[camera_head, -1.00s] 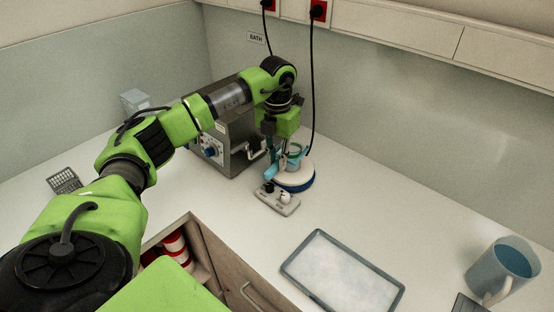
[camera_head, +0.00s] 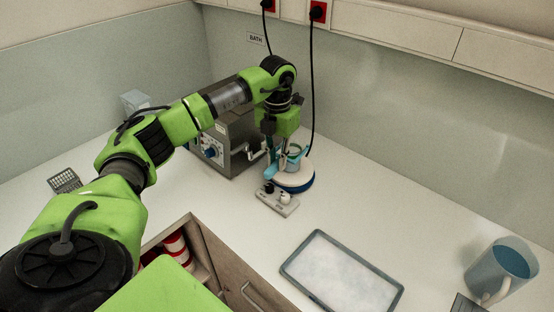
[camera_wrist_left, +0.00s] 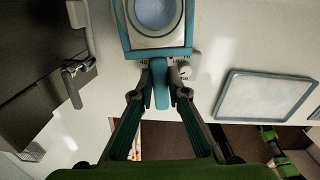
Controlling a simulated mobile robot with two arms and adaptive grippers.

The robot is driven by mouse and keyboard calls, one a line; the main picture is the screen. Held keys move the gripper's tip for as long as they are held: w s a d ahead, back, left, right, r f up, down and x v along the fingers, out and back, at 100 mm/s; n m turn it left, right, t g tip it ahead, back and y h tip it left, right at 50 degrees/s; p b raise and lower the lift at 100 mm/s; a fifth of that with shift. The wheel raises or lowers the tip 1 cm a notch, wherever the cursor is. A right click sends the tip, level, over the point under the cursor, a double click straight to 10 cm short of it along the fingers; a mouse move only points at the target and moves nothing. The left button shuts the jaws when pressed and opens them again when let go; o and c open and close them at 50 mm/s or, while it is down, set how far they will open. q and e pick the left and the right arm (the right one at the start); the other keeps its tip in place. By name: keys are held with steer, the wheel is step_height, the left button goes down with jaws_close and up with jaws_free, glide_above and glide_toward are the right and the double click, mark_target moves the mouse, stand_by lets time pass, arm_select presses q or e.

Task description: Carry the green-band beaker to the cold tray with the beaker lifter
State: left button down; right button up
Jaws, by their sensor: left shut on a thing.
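My left gripper (camera_head: 280,150) is shut on the teal handle of the beaker lifter (camera_wrist_left: 161,88). In the head view the lifter (camera_head: 269,173) is partly hidden by the gripper. In the wrist view its teal fork frames the beaker (camera_wrist_left: 155,12) on both sides. The beaker (camera_head: 295,158) stands upright on a round white plate; whether the fork bears its weight I cannot tell. The cold tray (camera_head: 362,259), grey-rimmed with a frosty white floor, lies apart at the front right. It also shows in the wrist view (camera_wrist_left: 270,73). My right gripper is not in view.
The white plate has a blue edge (camera_head: 297,188) and a small control box (camera_head: 277,200) in front. A grey bath unit (camera_head: 238,135) stands behind left. A blue jug (camera_head: 510,258) stands far right. An open drawer (camera_head: 215,262) is at the front. The counter between plate and tray is clear.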

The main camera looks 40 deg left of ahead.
arm_select(q)
steer(key=shift+r+p, duration=0.4)
steer(key=shift+r, duration=0.25)
steer(key=shift+r+p, duration=2.7)
steer(key=shift+r, duration=1)
